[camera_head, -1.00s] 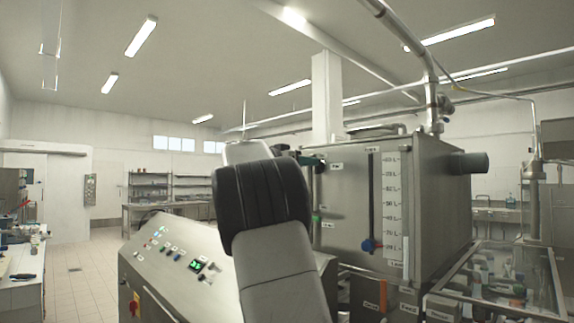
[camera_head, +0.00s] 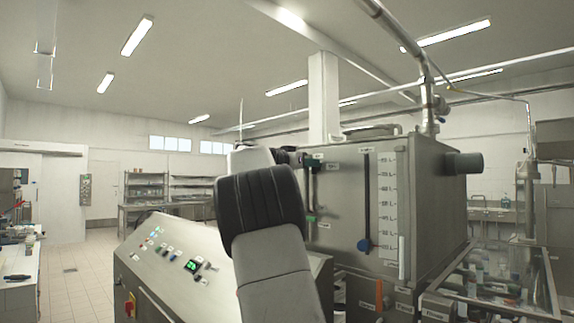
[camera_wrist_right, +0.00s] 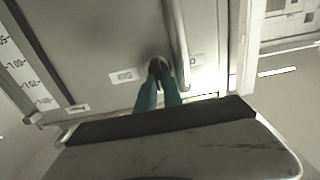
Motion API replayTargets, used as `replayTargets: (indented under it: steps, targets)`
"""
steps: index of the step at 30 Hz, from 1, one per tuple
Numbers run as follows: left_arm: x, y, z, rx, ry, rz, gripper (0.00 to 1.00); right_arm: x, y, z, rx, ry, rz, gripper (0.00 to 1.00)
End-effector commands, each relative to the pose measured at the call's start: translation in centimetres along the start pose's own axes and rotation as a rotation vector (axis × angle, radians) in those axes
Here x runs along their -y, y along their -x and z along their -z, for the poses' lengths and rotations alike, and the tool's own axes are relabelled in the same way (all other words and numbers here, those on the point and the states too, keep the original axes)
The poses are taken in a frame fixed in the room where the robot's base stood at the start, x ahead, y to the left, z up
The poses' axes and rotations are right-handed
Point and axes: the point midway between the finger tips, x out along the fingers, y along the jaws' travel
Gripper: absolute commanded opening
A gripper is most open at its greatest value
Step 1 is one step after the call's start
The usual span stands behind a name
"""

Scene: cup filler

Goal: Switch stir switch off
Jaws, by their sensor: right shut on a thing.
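The large steel tank (camera_head: 340,190) fills the right of the head view. In the right wrist view, a small dark switch (camera_wrist_right: 159,63) sits on the tank's face beside a small white label (camera_wrist_right: 124,76) too blurred to read surely. My right gripper (camera_wrist_right: 157,76) has its teal fingers shut on this switch, which they partly hide. In the head view my right gripper (camera_head: 303,158) is at the tank's upper left front, mostly hidden behind my forearm. My left gripper is not in view.
A vertical pipe (camera_wrist_right: 177,45) runs close beside the fingers. A sloped control panel (camera_head: 172,260) with buttons and a green display stands left of the tank. A blue level slider (camera_head: 364,244) is on the tank's front. A rail frame with bottles (camera_head: 490,285) is at right.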

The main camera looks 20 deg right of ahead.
Motion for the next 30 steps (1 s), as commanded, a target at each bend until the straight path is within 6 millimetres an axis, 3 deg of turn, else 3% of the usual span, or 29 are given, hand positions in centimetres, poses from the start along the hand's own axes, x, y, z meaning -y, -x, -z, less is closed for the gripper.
replayTargets:
  steps: [11,30]
  targets:
    - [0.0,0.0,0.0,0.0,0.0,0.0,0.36,0.16,0.0,-0.05,0.001,0.1,0.001,0.0]
    - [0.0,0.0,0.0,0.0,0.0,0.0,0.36,0.76,-0.01,-0.34,0.002,0.669,0.0,0.0]
